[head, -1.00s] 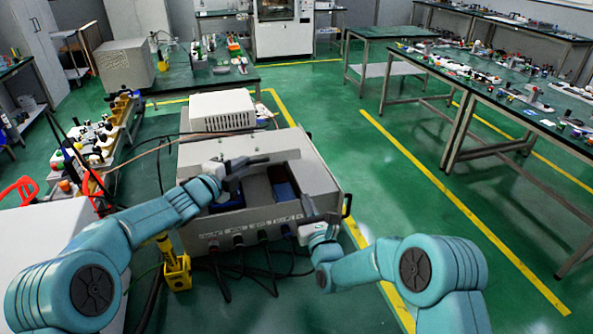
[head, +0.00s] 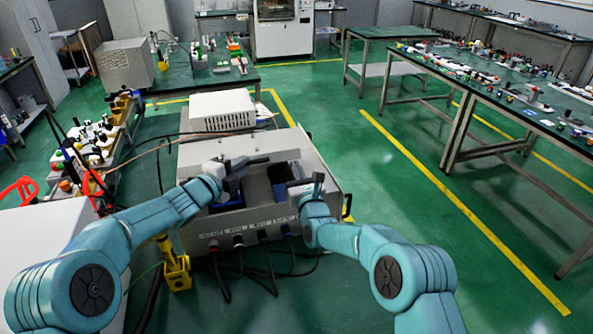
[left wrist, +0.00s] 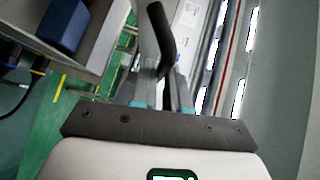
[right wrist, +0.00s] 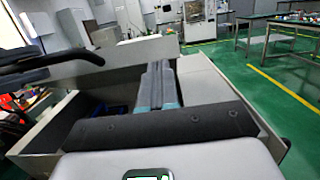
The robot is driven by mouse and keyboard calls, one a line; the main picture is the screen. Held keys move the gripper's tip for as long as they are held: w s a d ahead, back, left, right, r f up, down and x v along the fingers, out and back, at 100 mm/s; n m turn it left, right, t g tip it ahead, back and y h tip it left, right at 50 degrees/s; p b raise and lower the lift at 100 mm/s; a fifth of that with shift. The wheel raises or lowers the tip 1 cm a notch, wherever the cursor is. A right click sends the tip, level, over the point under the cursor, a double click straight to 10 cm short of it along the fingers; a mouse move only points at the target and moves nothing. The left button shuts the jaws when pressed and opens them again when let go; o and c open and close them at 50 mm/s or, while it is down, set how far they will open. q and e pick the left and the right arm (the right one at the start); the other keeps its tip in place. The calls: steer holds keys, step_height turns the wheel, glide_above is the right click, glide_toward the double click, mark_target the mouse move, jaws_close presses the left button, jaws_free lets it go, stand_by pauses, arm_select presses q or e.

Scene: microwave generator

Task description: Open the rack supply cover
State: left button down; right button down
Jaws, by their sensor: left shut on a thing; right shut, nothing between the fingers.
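The rack supply (head: 192,157) is a grey metal box on the floor in the middle of the head view. Its top has an open recess with blue parts (head: 227,193) inside. My left gripper (head: 240,163) is above the recess, shut on a dark bent handle (left wrist: 162,38), which rises between its fingers in the left wrist view. I cannot tell clearly how the handle joins the cover. My right gripper (head: 312,186) is shut and empty over the recess's right side. In the right wrist view its closed fingers (right wrist: 159,80) point across the box, with a dark bar at left.
A white vented unit (head: 222,108) stands behind the box. Cables (head: 262,268) hang from its front panel, and a yellow stand (head: 176,268) is at its front left. A bench with clutter (head: 95,140) is at left. Green floor (head: 420,210) is clear at right.

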steer(key=shift+w+r+g, duration=0.3)
steer(key=shift+r, duration=0.55)
arm_select(q)
steer(key=shift+f, duration=0.1)
arm_select(e)
steer(key=shift+r, duration=0.1)
arm_select(q)
steer(key=c, duration=1.4)
jaws_free()
steer(key=shift+s, duration=0.1)
steer(key=shift+o, duration=1.2)
arm_select(e)
steer(key=shift+w, duration=0.15)
steer(key=shift+f, duration=0.2)
arm_select(q)
steer(key=shift+a, duration=0.1)
